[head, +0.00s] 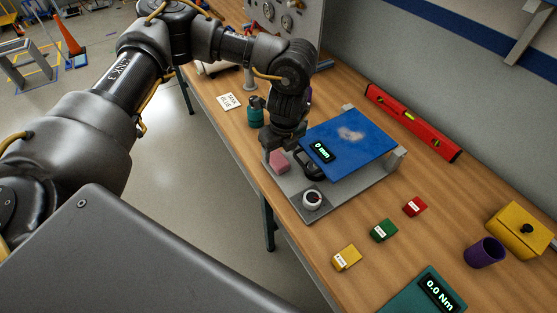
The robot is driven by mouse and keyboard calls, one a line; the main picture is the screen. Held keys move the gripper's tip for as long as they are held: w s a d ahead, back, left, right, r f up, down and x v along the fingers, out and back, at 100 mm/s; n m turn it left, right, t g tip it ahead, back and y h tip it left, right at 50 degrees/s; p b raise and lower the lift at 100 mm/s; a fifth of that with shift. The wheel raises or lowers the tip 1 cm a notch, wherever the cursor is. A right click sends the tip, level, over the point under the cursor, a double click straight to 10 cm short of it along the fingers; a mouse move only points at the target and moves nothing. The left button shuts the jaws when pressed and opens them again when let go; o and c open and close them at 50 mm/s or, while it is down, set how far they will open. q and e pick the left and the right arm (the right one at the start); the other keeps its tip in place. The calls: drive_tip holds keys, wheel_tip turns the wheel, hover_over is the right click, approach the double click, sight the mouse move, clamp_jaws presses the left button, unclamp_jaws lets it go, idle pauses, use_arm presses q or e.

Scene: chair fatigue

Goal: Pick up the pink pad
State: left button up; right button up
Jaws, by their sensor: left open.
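The pink pad (279,161) lies on the left part of the grey base plate (297,197), beside the blue panel (352,138). My left gripper (280,148) points down just above and behind the pad, and its jaws are open. The gripper body hides part of the pad's far side, and I cannot tell whether a finger touches it. My right gripper is not in view.
A teal bottle (256,113) and a white label card (229,102) are left of the gripper. Yellow (347,257), green (384,230) and red (415,206) blocks lie to the right. A red level (412,122) lies by the wall. Bare wood lies in front of the level.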

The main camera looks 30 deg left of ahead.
sight(278, 159)
use_arm(q)
drive_tip(key=f, duration=0.3)
drive_tip(key=shift+w+a+f, duration=0.15)
drive_tip(key=shift+a+f, duration=0.1)
drive_tip(key=shift+a, duration=0.1)
drive_tip(key=c, duration=1)
drive_tip(key=shift+c, duration=0.3)
